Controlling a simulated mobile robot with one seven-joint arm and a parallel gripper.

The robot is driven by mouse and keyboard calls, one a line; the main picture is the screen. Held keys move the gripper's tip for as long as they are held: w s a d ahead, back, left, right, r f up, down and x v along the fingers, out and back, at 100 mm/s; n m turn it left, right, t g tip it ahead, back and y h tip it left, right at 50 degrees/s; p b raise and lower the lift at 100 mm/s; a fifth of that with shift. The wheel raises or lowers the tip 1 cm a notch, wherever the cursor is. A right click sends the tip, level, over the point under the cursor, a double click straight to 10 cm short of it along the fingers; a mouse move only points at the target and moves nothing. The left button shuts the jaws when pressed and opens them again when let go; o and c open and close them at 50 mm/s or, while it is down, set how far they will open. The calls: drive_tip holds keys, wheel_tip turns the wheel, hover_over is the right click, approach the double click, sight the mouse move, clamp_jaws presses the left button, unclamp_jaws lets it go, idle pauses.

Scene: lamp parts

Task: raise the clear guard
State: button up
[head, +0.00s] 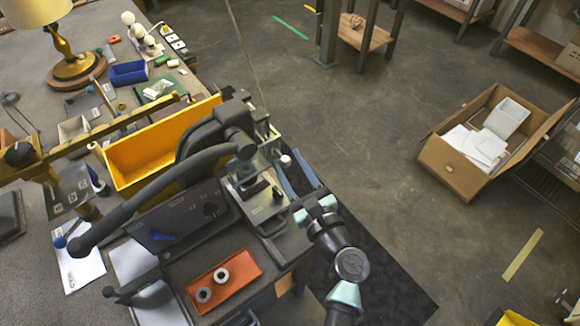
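A small bench press (238,125) with a dark head and a long curved black lever stands at the bench's right edge. A clear guard (266,150) appears as a see-through panel at the front of the press; its outline is faint, and it seems to hang low over the metal base (262,207). A small white knob (286,160) sits at its right side. My gripper (302,206) is at the end of my arm, just right of the press base and below the knob in the picture. Its fingers are too small to make out, and I see nothing held.
An orange tray (240,286) with two grey rings lies in front of the press. A yellow bin (150,160) and a brass-coloured beam stand to its left. Open floor lies right of the bench, with a cardboard box (450,170) farther off.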

drive_tip(key=shift+o, duration=0.9)
drive_tip(key=shift+f, duration=0.15)
drive_tip(key=shift+s+d+f, duration=0.1)
drive_tip(key=shift+s, duration=0.05)
drive_tip(key=b+v, duration=0.1)
drive_tip(key=v, duration=1.1)
drive_tip(key=shift+s+b, duration=0.35)
drive_tip(key=shift+b, duration=0.05)
drive_tip(key=shift+d, duration=0.1)
